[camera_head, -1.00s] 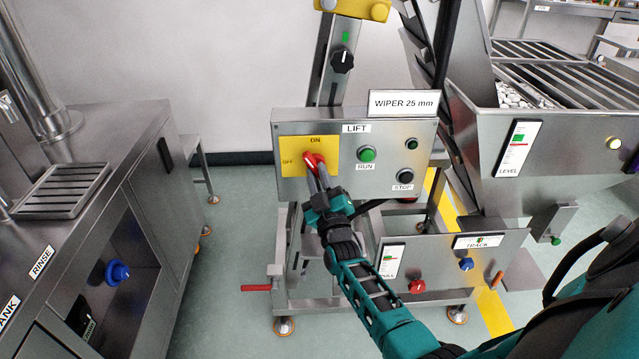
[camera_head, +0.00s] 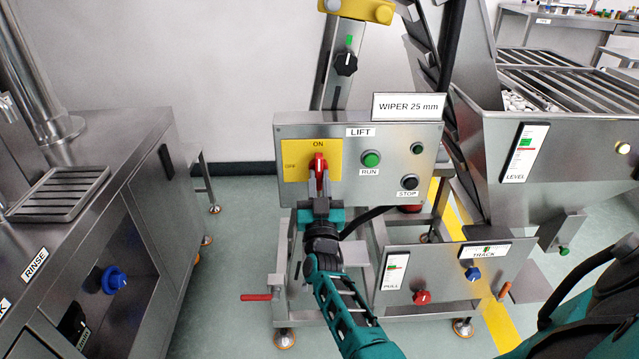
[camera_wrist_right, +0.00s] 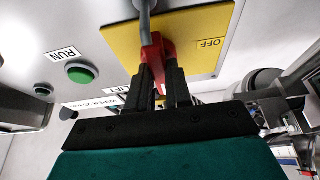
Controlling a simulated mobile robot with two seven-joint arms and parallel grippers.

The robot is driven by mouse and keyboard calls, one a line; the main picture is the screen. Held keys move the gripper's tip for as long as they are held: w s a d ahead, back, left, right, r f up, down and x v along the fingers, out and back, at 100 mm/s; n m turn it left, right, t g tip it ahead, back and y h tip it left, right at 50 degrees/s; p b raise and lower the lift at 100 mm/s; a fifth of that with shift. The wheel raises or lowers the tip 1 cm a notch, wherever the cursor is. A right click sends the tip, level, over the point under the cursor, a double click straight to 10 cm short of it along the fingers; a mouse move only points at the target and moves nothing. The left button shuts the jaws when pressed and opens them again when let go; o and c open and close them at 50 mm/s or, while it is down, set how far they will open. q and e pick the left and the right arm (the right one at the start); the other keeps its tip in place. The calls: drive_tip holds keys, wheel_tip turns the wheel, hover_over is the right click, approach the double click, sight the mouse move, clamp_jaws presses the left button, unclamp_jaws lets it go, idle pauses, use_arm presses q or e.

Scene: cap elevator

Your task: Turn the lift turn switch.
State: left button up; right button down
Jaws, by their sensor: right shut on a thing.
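The red lift turn switch (camera_head: 320,160) sits on a yellow plate (camera_head: 296,146) marked ON at the top and OFF at the left, on the grey LIFT box (camera_head: 400,130). In the head view its handle stands upright, toward ON. My right gripper (camera_head: 319,186) is shut on the switch from below. In the right wrist view the switch (camera_wrist_right: 153,52) shows between the two dark fingers (camera_wrist_right: 160,85), which hide part of it. My left gripper is not in view.
On the same box are a green RUN button (camera_head: 371,159) and a black STOP button (camera_head: 410,182). A black knob (camera_head: 346,63) is above. A steel rinse bench (camera_head: 110,150) stands at the left. A TRACK panel (camera_head: 450,265) with red and blue knobs is below right.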

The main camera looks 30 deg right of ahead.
idle(0.3)
drive_tip(key=c, duration=1.2)
unclamp_jaws()
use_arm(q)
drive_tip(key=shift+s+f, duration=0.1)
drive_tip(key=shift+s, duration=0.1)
use_arm(e)
drive_tip(key=shift+o, duration=0.8)
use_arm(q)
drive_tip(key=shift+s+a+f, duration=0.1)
use_arm(e)
drive_tip(key=shift+s+f, duration=0.15)
